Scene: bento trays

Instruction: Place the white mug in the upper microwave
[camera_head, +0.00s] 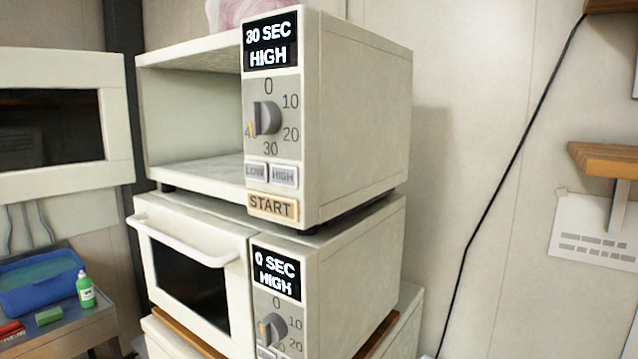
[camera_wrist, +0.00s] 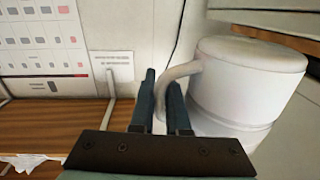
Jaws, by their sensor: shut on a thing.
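The white mug (camera_wrist: 236,88) fills the right side of the wrist view. My gripper (camera_wrist: 168,98) is shut on its handle, with the mug's body just right of the fingers. The upper microwave (camera_head: 365,115) stands on top of another in the head view. Its door (camera_head: 62,175) is swung open to the left, and its cavity looks empty. Its display reads 30 SEC HIGH. Neither the mug nor my gripper shows in the head view.
The lower microwave (camera_head: 350,275) has its door shut. A blue basin (camera_head: 45,282) and a green bottle (camera_head: 85,290) stand on a cart at lower left. A wooden shelf (camera_head: 605,159) is on the right wall. A pink item (camera_head: 245,10) sits on top of the upper microwave. The wrist view shows a wooden surface (camera_wrist: 50,125) with crumpled paper (camera_wrist: 28,162).

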